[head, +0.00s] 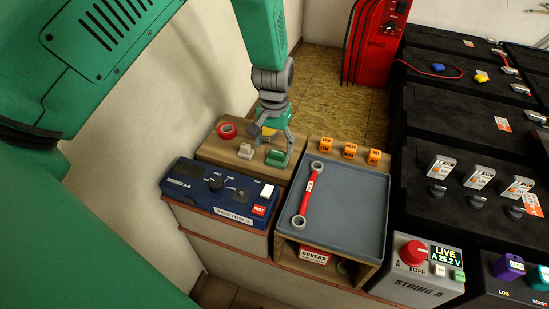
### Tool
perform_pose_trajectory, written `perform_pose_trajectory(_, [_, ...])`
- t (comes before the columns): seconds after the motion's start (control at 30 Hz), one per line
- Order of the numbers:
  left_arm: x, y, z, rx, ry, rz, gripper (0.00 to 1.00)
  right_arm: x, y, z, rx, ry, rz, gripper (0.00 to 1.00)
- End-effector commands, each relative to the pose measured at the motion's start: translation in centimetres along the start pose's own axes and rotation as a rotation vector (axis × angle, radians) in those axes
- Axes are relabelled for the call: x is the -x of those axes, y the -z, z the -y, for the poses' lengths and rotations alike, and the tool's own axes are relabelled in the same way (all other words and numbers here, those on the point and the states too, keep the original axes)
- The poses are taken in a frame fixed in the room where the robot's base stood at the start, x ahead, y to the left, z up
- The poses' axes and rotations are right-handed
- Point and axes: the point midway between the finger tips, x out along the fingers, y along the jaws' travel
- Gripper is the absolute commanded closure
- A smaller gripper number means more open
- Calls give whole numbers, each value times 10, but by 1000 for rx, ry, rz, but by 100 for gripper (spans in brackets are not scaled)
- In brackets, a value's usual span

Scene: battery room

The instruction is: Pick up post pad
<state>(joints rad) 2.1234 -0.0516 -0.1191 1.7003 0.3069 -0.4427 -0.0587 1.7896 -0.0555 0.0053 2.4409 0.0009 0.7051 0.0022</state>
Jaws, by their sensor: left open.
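My left gripper (273,143) points down over the wooden block (222,151), its fingers apart. A small green block (275,158) lies on the wood just below and beside the right finger. I cannot tell whether the finger touches it. A small whitish block (245,151) lies to its left, and a red ring-shaped roll (227,130) lies further left. Something yellow (268,132) shows between the fingers, partly hidden. None of these is clearly marked as the post pad. My right gripper is not in view.
A blue tester box (185,182) stands in front. A grey tray (352,215) to the right holds a red-handled wrench (308,193). Orange blocks (349,150) line its back edge. Black batteries (450,135), a String A box (415,278) and a red unit (373,45) stand further right.

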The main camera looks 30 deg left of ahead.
Motion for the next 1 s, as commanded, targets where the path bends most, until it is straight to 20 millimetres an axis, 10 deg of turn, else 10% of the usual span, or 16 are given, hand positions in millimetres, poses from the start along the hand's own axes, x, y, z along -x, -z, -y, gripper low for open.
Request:
perform_pose_trajectory(0.43, [-35,0,0,-2,1,-2,36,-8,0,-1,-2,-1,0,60])
perform_pose_trajectory(0.6, [-36,0,3,-2,-3,0,81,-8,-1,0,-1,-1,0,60])
perform_pose_trajectory(1.0, [-37,-2,0,-2,3,3,80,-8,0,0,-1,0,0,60])
